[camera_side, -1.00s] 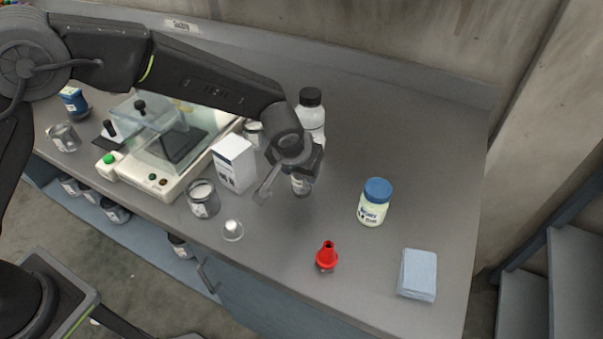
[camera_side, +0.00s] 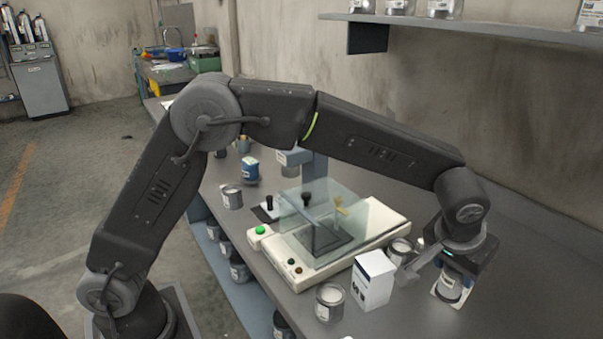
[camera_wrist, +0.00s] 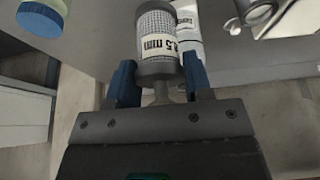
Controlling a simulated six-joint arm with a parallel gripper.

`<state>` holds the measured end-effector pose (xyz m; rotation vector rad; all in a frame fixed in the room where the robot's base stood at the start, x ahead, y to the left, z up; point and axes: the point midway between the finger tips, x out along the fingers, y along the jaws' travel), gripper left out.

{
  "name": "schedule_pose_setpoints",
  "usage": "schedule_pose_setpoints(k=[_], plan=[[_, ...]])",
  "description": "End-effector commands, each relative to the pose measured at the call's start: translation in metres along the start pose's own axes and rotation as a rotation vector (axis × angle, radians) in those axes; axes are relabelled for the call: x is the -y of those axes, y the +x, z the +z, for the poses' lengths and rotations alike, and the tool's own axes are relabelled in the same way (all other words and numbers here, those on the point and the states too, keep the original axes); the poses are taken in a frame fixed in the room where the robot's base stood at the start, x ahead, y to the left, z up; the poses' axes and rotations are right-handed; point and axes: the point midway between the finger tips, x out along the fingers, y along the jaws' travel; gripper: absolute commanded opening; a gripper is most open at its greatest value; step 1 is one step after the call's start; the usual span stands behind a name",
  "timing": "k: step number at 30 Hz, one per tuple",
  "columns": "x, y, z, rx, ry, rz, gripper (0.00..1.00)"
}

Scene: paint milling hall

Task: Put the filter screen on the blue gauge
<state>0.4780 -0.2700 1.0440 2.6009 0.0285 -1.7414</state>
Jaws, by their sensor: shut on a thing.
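My gripper (camera_side: 449,284) is to the right of the white box, over the right part of the bench. In the wrist view its two blue fingers (camera_wrist: 158,84) are shut on the filter screen (camera_wrist: 158,38), a mesh cylinder with a white label ending in "5 mm" and a grey lower rim. Its label also shows under the wrist in the side view (camera_side: 447,289). A small blue object with a white label (camera_side: 250,169), perhaps the blue gauge, stands at the bench's left, behind a tin; I cannot tell for sure that it is the gauge.
The white box (camera_side: 373,281) and an open tin (camera_side: 329,301) stand left of my gripper. A machine with a clear cover (camera_side: 318,222) fills mid-bench. The wrist view shows a blue-lidded jar (camera_wrist: 40,19) and a white bottle (camera_wrist: 189,38).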

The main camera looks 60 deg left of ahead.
Motion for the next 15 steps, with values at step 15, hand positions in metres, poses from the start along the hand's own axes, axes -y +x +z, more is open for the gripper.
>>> schedule_pose_setpoints(k=[15], plan=[[0.000,-0.155,-0.065,-0.005,-0.001,0.003,0.16]])
